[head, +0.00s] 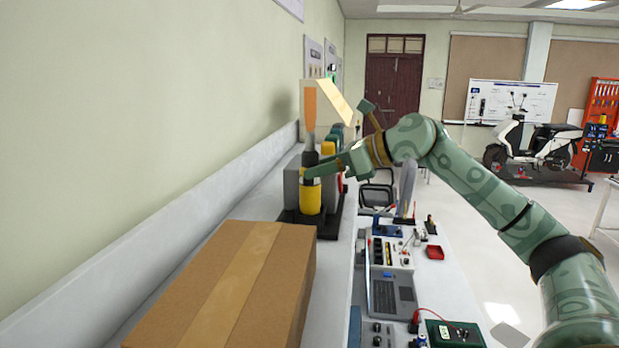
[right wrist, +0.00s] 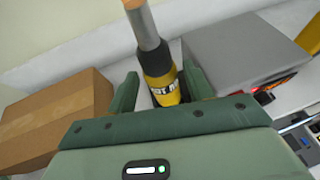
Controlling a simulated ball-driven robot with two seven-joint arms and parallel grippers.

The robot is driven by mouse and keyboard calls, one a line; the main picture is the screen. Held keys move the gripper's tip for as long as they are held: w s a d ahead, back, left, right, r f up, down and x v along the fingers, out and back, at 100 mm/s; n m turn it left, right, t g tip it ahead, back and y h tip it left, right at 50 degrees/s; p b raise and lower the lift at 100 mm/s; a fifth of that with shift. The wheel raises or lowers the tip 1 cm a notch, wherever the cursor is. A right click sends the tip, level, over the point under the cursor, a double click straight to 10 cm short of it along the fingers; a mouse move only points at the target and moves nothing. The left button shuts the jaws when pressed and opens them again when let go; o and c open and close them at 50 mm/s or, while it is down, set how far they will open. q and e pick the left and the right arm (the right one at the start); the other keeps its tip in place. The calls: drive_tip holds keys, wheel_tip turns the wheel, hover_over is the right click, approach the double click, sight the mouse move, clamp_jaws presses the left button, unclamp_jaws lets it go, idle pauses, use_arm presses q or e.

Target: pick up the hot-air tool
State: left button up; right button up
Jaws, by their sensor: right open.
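The hot-air tool (head: 311,196) stands upright on a black base at the near end of a row of equipment, by the wall. It has a yellow body, a dark grey barrel and an orange top end. In the right wrist view the yellow body (right wrist: 160,88) shows between my two green fingers, with the barrel leaning up-left. My right gripper (head: 337,138) is open; one finger overlaps the tool in the head view. The wrist view shows gaps beside the tool, and I cannot tell whether either finger touches it. My left gripper is not in view.
A cardboard box (head: 225,285) lies on the bench in front of the tool. A grey box-shaped unit (right wrist: 243,60) stands close beside it in the wrist view. A laptop (head: 388,294) and small electronics cover the bench to the right. The wall runs along the left.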

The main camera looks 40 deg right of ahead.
sight(302, 175)
drive_tip(key=p+x, duration=0.3)
drive_tip(key=x, duration=0.2)
drive_tip(key=shift+w+a+f+p, duration=0.1)
drive_tip(key=shift+w+f+p, duration=0.1)
drive_tip(key=shift+f+p, duration=0.15)
drive_tip(key=shift+s+r, duration=0.1)
drive_tip(key=shift+s, duration=0.1)
drive_tip(key=c, duration=0.9)
drive_tip(key=shift+w, duration=0.1)
drive_tip(key=shift+c, duration=0.7)
drive_tip(key=shift+r, duration=0.1)
